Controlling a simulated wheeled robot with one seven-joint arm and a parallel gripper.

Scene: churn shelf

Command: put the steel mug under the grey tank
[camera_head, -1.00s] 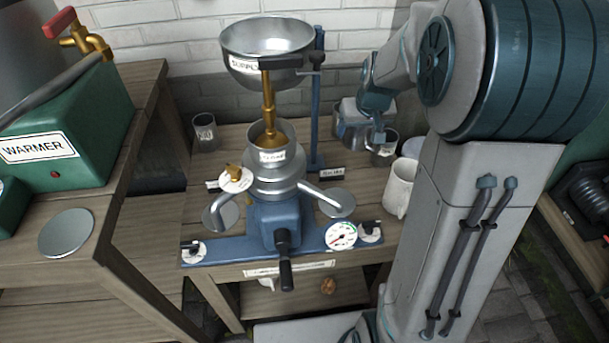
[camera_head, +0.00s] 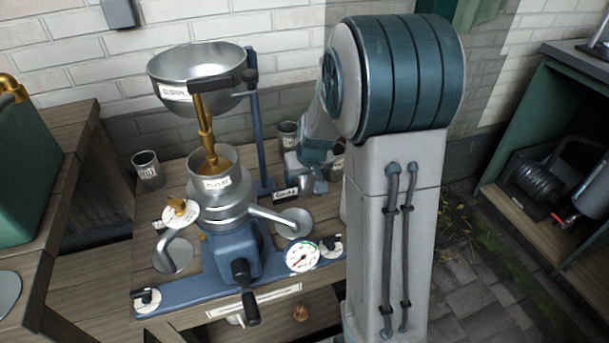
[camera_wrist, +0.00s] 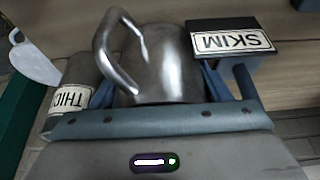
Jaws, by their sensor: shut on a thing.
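The steel mug (camera_wrist: 165,65), shiny with a curved handle at its left, stands between the two blue fingers of my gripper (camera_wrist: 170,88) in the wrist view. The gripper is shut on it. In the head view my gripper (camera_head: 318,165) is at the back right of the bench, partly hidden by my arm, and I cannot clearly make out the mug there. The grey tank is out of view; only a brass tap (camera_head: 12,90) and part of the green warmer box (camera_head: 22,170) show at the left edge.
A blue separator machine (camera_head: 232,252) with a steel bowl (camera_head: 200,75) stands left of my arm. A labelled metal cup (camera_head: 147,170) stands behind it. In the wrist view a THICK cup (camera_wrist: 72,95) and a SKIM sign (camera_wrist: 235,42) flank the mug. A green cabinet (camera_head: 585,70) stands right.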

